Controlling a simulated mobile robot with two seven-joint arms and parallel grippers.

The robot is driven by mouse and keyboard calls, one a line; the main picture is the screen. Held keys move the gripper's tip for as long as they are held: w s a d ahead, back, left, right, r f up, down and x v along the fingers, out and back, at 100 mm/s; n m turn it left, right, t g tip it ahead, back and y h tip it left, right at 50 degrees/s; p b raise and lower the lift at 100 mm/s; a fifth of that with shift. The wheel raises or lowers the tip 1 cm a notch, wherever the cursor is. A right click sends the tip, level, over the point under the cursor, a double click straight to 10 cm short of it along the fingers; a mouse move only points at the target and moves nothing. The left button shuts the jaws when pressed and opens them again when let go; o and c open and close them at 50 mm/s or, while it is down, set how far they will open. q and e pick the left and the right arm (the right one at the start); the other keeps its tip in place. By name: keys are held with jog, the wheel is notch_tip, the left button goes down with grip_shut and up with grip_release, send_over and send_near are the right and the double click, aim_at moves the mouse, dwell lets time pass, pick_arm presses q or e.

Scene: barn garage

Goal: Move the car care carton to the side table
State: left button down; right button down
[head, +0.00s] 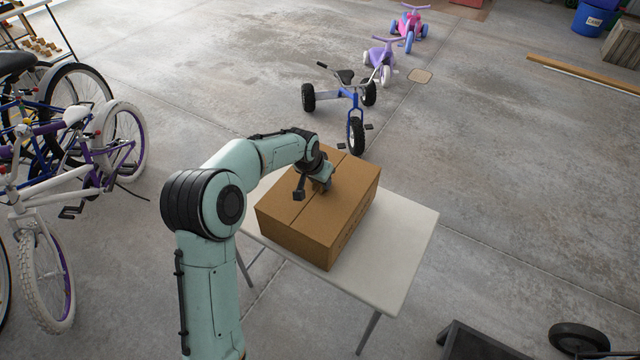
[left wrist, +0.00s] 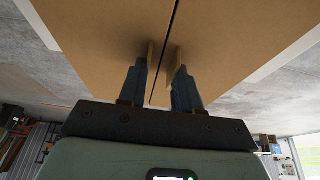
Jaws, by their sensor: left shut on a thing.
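The brown cardboard carton (head: 325,222) is on the white side table (head: 395,255), closed, with a dark seam along its top. It also fills much of the left wrist view (left wrist: 90,40). My left gripper (head: 320,184) is at the top of the carton, its fingers pointing at the seam. In the left wrist view the two fingers (left wrist: 160,75) are a short way apart, on either side of the seam, and shut on a part of the carton. The exact grip and the carton's underside are hidden. My right gripper is not in view.
A blue tricycle (head: 350,98) stands just behind the table, with two smaller ride-on toys farther back. Several bicycles (head: 75,170) stand at the left. A dark wheeled item (head: 480,342) is at the bottom right. The concrete floor at the right is mostly clear.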

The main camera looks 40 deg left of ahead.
pick_arm(q)
jog(key=shift+f, duration=0.95)
jog(key=c, duration=0.8)
grip_release()
jog(key=shift+f, duration=0.1)
jog(key=v, duration=1.2)
jog(key=shift+d, duration=0.1)
